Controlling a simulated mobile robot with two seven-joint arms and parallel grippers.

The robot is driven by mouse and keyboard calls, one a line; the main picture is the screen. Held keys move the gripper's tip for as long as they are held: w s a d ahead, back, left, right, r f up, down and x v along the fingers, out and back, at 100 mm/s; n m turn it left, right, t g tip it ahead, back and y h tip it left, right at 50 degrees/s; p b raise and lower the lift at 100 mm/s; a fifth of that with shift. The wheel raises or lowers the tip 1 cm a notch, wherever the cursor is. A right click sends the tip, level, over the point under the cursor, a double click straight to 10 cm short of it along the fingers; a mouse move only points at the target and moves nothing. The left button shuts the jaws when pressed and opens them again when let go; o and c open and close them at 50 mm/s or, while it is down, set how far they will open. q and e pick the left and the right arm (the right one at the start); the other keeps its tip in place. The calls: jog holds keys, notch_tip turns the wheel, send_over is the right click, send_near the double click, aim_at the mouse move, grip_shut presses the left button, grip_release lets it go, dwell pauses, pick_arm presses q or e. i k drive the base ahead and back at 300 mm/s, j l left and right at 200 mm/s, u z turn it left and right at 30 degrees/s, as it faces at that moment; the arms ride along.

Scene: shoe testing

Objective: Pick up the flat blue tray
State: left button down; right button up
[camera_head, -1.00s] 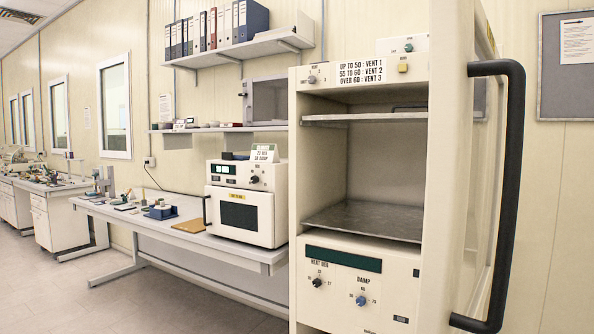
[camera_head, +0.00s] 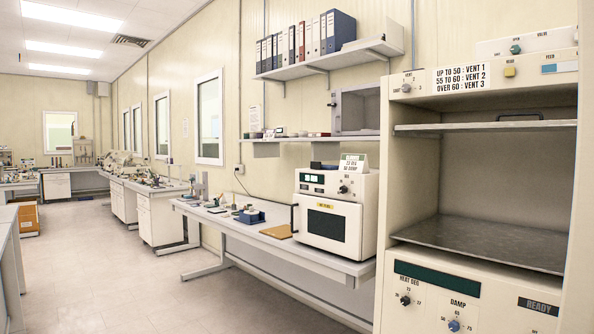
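A small dark blue object (camera_head: 251,217) sits on the long bench, left of the white oven. It looks like a low blue holder with something on it; at this size I cannot tell whether it is the flat blue tray. I see no other blue tray. Neither of my grippers is in view.
The bench (camera_head: 275,244) also bears a tan board (camera_head: 277,232), small items and the white oven (camera_head: 336,211). A tall cabinet (camera_head: 480,225) with an open compartment and metal shelves stands close at right. The floor (camera_head: 110,270) at left is clear.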

aim_at(314, 165)
jog(key=i+j+z, duration=0.1)
jog(key=z, duration=0.45)
jog(key=i+j+z, duration=0.35)
jog(key=j, duration=0.35)
jog(key=i+j+z, duration=0.15)
jog(key=i+j, duration=0.15)
jog(key=j, duration=0.15)
jog(key=i+j+z, duration=0.1)
jog(key=j, duration=0.25)
jog(key=i+j, duration=0.3)
jog(key=j, duration=0.35)
jog(key=z, duration=0.05)
